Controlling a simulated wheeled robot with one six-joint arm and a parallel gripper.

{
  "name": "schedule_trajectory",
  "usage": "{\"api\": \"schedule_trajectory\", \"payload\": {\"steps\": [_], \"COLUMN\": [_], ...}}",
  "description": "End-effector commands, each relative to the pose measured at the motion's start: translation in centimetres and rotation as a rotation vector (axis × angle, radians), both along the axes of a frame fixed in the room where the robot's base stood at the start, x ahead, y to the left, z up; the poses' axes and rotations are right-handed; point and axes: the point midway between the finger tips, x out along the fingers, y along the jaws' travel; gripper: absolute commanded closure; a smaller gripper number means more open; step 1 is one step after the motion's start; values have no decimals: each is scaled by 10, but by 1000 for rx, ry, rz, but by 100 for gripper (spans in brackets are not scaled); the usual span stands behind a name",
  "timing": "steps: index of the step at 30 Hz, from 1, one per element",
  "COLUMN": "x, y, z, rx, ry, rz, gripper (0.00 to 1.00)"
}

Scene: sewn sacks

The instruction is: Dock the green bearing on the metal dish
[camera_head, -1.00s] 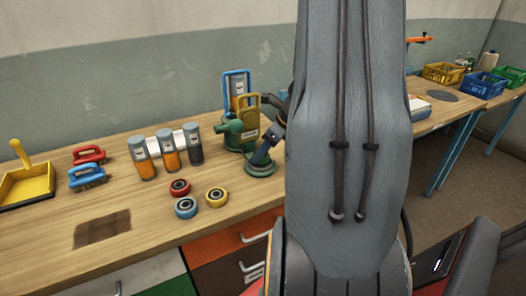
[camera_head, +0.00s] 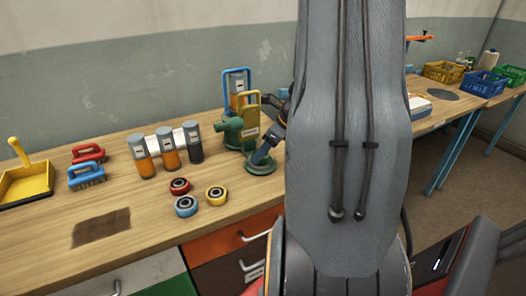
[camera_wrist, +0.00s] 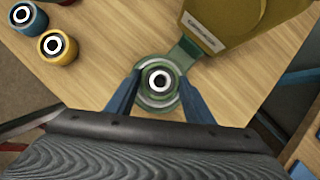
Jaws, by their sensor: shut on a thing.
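The green bearing (camera_wrist: 158,80) is between the two blue fingers of my gripper (camera_wrist: 160,84) in the wrist view, its dark centre and pale ring facing the camera. My gripper is shut on it. A round greenish dish with a metallic sheen (camera_wrist: 156,114) shows around and below the bearing, joined to a green arm. In the head view the dish (camera_head: 261,170) stands near the bench's front edge, with my gripper (camera_head: 264,154) over it. I cannot tell whether the bearing touches the dish.
A green-and-yellow machine (camera_head: 248,125) stands right behind the dish. A red bearing (camera_head: 179,186), a blue bearing (camera_head: 186,206) and a yellow bearing (camera_head: 216,196) lie to its left.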

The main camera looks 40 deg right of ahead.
Motion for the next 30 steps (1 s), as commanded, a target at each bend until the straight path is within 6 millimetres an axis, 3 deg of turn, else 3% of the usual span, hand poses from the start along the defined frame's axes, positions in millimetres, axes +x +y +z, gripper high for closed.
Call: {"api": "schedule_trajectory", "payload": {"steps": [4, 5, 6, 16, 30], "x": [0, 0, 0, -2, -17], "y": [0, 0, 0, -1, -6], "z": [-3, -3, -2, 1, 31], "rx": [0, -1, 0, -1, -1], "ry": [0, 0, 0, 0, 0], "rz": [0, 0, 0, 0, 0], "gripper": [85, 49, 44, 44, 44]}}
